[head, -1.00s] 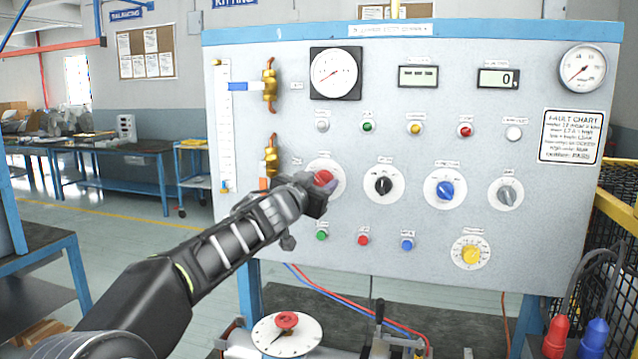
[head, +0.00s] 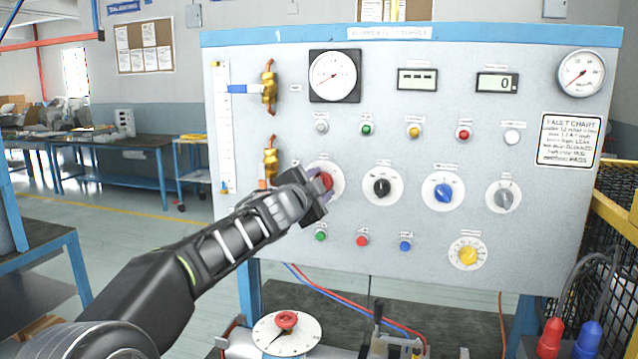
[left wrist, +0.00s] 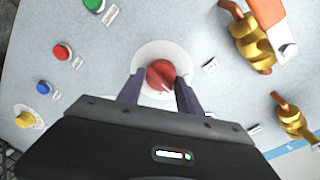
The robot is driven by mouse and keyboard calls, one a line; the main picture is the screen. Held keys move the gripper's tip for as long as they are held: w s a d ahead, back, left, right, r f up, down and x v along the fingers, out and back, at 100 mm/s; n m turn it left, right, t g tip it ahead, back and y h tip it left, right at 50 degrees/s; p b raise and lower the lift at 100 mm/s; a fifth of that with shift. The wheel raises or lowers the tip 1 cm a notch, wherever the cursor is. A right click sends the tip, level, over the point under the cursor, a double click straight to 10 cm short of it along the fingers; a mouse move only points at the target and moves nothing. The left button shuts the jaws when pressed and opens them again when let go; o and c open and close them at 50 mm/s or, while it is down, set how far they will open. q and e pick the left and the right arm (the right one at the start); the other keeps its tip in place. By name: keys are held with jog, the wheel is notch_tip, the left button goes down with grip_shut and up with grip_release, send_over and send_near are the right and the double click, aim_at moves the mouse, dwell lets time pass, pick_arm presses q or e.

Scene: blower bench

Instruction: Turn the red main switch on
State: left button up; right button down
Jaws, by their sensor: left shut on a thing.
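The red main switch (head: 327,181) is a red knob on a round white plate on the upright panel, partly hidden by my gripper in the head view. My left gripper (head: 318,186) reaches it from the lower left and is shut on it. In the left wrist view the red knob (left wrist: 161,74) sits between the two dark fingers (left wrist: 160,88), with the white plate around it. A pale pointer mark shows on the knob. My right gripper is not in view.
Black (head: 382,187), blue (head: 443,191) and grey (head: 503,195) knobs sit to the right on the panel. Green (head: 321,236), red (head: 362,240) and blue (head: 405,245) buttons lie below. A brass valve (head: 271,160) is close above left.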

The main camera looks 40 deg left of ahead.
pick_arm(q)
jog(key=m, duration=0.4)
jog(key=m+y+b, duration=0.1)
jog(key=m, duration=0.3)
jog(key=shift+d+f+m+g, duration=0.1)
jog(key=shift+m+g, duration=0.2)
dwell(0.4)
jog(key=o, duration=1.3)
jog(key=shift+o, duration=0.2)
jog(key=b+v, duration=0.1)
jog(key=v, duration=0.6)
jog(key=shift+s+d, duration=0.25)
jog(key=shift+s, duration=0.1)
